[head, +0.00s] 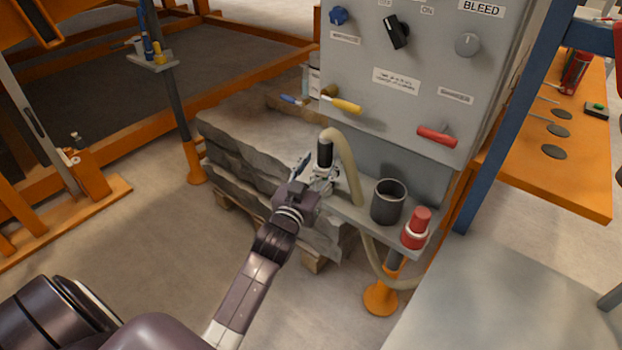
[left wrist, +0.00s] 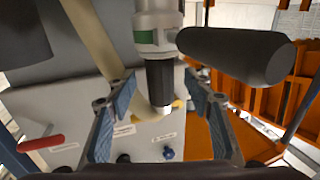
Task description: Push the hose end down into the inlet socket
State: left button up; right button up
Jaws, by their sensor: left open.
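The beige hose (head: 347,165) arches over and ends in a black cuff (head: 325,152) pointing down. In the left wrist view, upside down, the black cuff (left wrist: 159,82) meets a silver fitting with a green band (left wrist: 148,37), apparently the inlet socket. How deep the cuff sits in it I cannot tell. My left gripper (head: 318,172) is open at the cuff. In the left wrist view its blue-padded fingers (left wrist: 158,98) stand on either side of the cuff, with gaps. In the head view the gripper mostly hides the socket. My right gripper is not in view.
A dark cup (head: 388,202) and a red-capped fitting (head: 417,228) stand on the shelf to the right. The grey panel (head: 395,75) with yellow and red handles rises behind. Stone slabs (head: 250,150) lie left.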

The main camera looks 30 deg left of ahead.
pick_arm(q)
jog(key=s+d, duration=0.1)
jog(key=s, duration=0.7)
jog(key=shift+d, duration=0.1)
